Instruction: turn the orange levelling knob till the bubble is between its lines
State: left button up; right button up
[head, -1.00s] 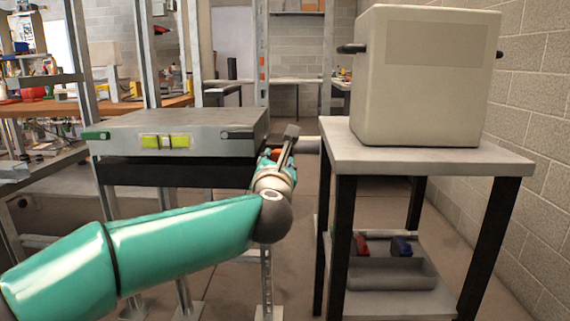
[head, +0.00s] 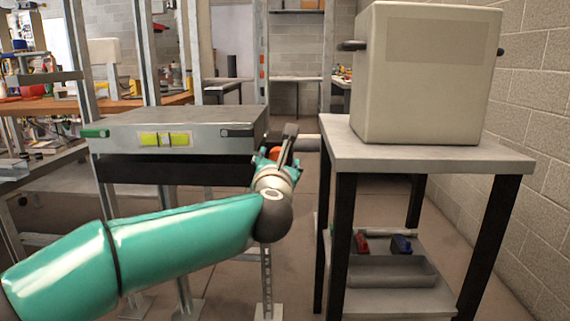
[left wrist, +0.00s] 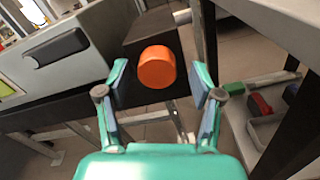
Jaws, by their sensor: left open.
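The orange levelling knob (left wrist: 157,67) sits between the spread fingers of my left gripper (left wrist: 165,85) in the left wrist view, just beyond the fingertips, with space on both sides. In the head view the knob (head: 275,152) is partly hidden by my left gripper (head: 279,156). My left gripper is open and empty. The yellow-green bubble vial (head: 164,139) is on the front of the grey metal box (head: 205,123). Two dark lines show near its middle, but the bubble is too small to make out. My right gripper is in neither view.
A cart (head: 430,161) with a large beige box (head: 425,80) stands to the right, close to my left gripper. Its lower shelf holds a grey tray (head: 392,271) and red and blue items. A cluttered workbench (head: 125,106) is at the back left.

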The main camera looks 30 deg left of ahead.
pick_arm(q)
jog(key=shift+s, duration=0.1)
jog(key=v, duration=1.1)
jog(key=shift+s+d, duration=0.2)
jog(key=shift+s, duration=0.15)
